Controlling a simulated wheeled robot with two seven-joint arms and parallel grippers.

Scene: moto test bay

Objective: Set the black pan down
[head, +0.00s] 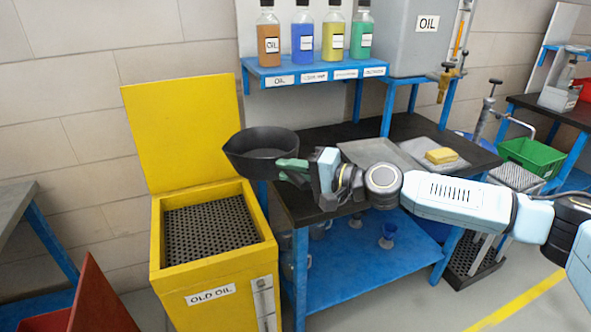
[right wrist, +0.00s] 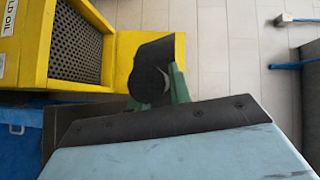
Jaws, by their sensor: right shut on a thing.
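The black pan (head: 258,150) is in the air, level with the raised yellow lid and above the right rear side of the yellow OLD OIL bin (head: 168,244). It looks roughly upright in the head view. My right gripper (head: 290,170) reaches in from the right, its green fingers shut on the near right side of the pan. In the right wrist view the green fingers (right wrist: 164,88) hold the dark pan (right wrist: 150,62), with part of the bin's yellow edge behind it. My left gripper is in neither view.
The bin's lid (head: 183,128) stands open above a black grate (head: 210,228). Right of the bin is a black-topped bench (head: 322,202) with a grey tray (head: 378,152) and a yellow sponge (head: 441,156). Several bottles stand on the blue shelf (head: 262,76) above.

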